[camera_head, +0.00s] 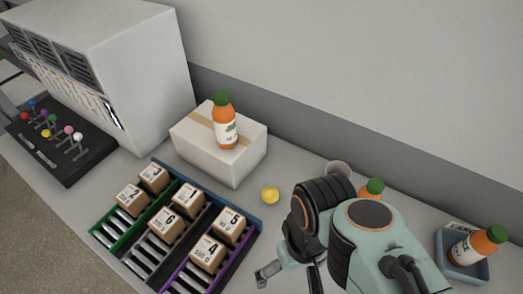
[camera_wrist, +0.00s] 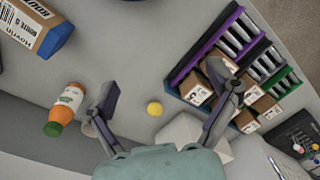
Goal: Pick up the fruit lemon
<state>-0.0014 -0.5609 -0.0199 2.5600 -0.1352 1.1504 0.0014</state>
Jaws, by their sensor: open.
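The lemon (camera_head: 270,195) is a small yellow fruit on the grey table, between the white box and my arm. In the wrist view the lemon (camera_wrist: 155,108) lies between and beyond my two spread fingers, touching neither. My gripper (camera_wrist: 168,88) is open and empty above the table. In the head view my gripper (camera_head: 290,272) shows only in part, low and right of the lemon; my arm hides the rest.
A white box (camera_head: 190,138) with an orange bottle (camera_head: 224,128) on top stands behind the lemon. A rack (camera_head: 246,262) of numbered cartons is at left. Another bottle (camera_wrist: 66,104) stands or lies near my left finger. A blue bin (camera_head: 450,262) holds a bottle.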

